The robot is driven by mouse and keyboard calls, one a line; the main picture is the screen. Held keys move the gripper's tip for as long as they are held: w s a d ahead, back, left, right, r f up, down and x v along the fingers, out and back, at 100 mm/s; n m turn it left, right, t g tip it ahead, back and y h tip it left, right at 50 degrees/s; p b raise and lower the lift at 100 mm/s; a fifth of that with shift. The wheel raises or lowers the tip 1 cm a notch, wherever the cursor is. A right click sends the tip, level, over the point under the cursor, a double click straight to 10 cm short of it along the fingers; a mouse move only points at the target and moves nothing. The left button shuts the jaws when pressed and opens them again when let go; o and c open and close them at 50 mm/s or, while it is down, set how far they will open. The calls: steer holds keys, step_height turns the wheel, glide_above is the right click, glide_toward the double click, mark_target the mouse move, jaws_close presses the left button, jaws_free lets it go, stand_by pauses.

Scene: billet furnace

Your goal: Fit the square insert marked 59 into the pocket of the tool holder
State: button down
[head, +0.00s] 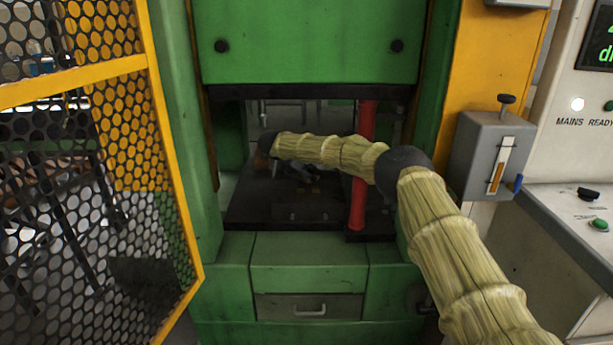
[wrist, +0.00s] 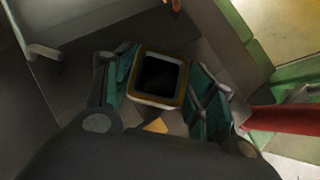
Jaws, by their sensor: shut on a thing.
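In the wrist view my gripper (wrist: 163,88) has its two teal-padded fingers on either side of a square piece (wrist: 158,76) and is shut on it. The piece has a dark face and a yellowish rim, with a pale lower edge. It appears to be the square insert; no number can be read on it. In the head view my gripper is in the dark opening of the green press, beyond my sleeved arm, and is too dark to make out well. I cannot identify the tool holder or its pocket in either view.
A red post (head: 361,165) stands at the right of the press opening, close to my arm; it also shows in the wrist view (wrist: 285,117). The dark press bed (head: 245,207) lies below. A yellow-framed mesh guard (head: 150,100) stands at left, a control console (head: 575,215) at right.

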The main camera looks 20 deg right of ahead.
steer(key=shift+f, duration=0.65)
steer(key=shift+f, duration=0.3)
steer(key=c, duration=0.5)
jaws_free()
steer(key=shift+r, duration=0.1)
steer(key=shift+r, duration=0.25)
steer(key=v, duration=1.1)
steer(key=shift+s+a+r, duration=0.2)
steer(key=shift+a, duration=0.15)
